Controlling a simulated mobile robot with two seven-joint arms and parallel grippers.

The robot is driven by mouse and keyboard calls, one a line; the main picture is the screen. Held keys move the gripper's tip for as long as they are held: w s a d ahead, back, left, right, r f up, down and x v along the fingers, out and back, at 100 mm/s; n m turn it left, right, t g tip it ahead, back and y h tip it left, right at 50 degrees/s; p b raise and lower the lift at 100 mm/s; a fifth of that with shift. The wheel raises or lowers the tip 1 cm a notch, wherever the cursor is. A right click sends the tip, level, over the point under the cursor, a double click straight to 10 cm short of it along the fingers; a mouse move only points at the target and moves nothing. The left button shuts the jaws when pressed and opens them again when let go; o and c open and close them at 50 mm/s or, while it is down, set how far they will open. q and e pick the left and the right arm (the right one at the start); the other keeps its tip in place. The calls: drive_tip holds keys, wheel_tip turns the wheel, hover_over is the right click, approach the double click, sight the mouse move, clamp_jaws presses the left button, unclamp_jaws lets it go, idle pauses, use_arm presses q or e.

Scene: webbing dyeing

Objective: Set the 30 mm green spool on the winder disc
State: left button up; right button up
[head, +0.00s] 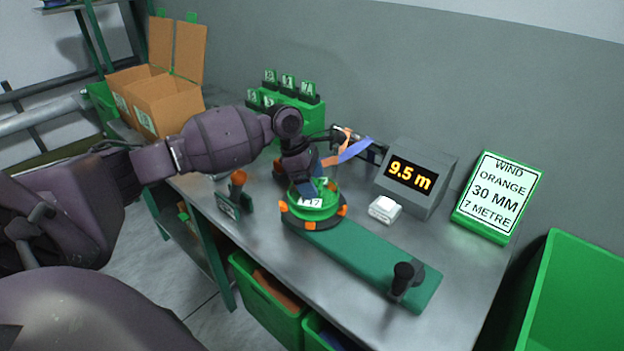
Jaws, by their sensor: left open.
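The green spool (314,207) sits on the dark winder disc (312,224), at the left end of the green winder base (365,262). Orange blocks stand around the disc's rim. My left gripper (314,188) is directly above the spool, pointing down, open. Its fingertips are at or very near the spool top, and I cannot tell whether they touch it. The gripper hides part of the spool. A white tag with dark digits shows on the spool. A black crank handle (405,279) stands at the right end of the base. My right gripper is out of view.
A grey meter (415,178) reads 9.5 m, with a white block (384,209) before it. A sign (496,197) reads WIND ORANGE 30 MM 7 METRE. Blue webbing (354,149) is behind the gripper. A cardboard box (165,105) and green bin (580,290) flank the table.

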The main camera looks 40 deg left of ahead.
use_arm(q)
drive_tip(key=p+v, duration=0.1)
drive_tip(key=v, duration=0.4)
drive_tip(key=shift+d, duration=0.15)
drive_tip(key=p+v, duration=0.1)
drive_tip(key=v, duration=0.5)
drive_tip(key=shift+w, duration=0.1)
drive_tip(key=shift+f, duration=0.15)
